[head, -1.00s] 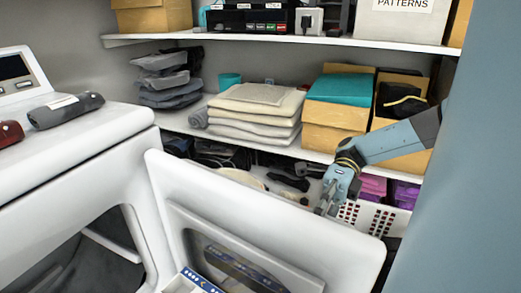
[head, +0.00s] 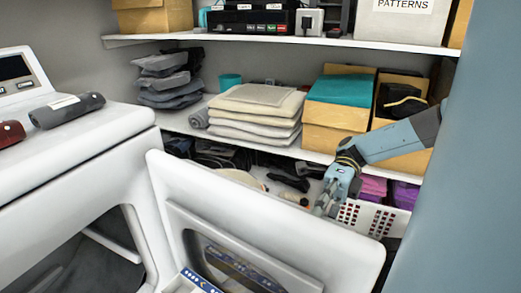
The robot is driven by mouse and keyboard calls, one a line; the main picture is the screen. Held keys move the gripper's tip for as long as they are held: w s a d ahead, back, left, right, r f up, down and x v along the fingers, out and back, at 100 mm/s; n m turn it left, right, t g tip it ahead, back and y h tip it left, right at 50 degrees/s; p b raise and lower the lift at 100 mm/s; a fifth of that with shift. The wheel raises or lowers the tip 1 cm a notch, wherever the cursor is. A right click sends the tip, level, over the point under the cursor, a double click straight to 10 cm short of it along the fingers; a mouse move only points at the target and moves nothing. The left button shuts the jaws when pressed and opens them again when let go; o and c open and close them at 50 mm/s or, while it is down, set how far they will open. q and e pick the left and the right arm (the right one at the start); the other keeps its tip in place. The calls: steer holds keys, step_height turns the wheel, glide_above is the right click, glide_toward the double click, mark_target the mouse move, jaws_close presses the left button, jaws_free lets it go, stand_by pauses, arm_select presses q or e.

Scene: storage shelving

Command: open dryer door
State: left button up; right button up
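The white dryer (head: 60,185) stands at the left, with its dark opening (head: 95,262) partly in view. Its white door (head: 262,228) is swung well out from the opening, and its inner side faces the dryer. My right gripper (head: 322,209) is at the far side of the door's top edge, on an arm that comes in from the right. Its fingertips are small and partly hidden by the door edge, so I cannot tell whether they touch it. My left gripper is not in view.
Shelves behind hold folded towels (head: 255,108), cardboard boxes (head: 335,110) and grey clothes (head: 168,77). A white basket (head: 372,218) stands close behind my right gripper. A blue-grey wall surface (head: 470,180) closes off the right side.

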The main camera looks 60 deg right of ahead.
steer(key=v, duration=0.7)
steer(key=shift+d, duration=0.1)
stand_by(0.4)
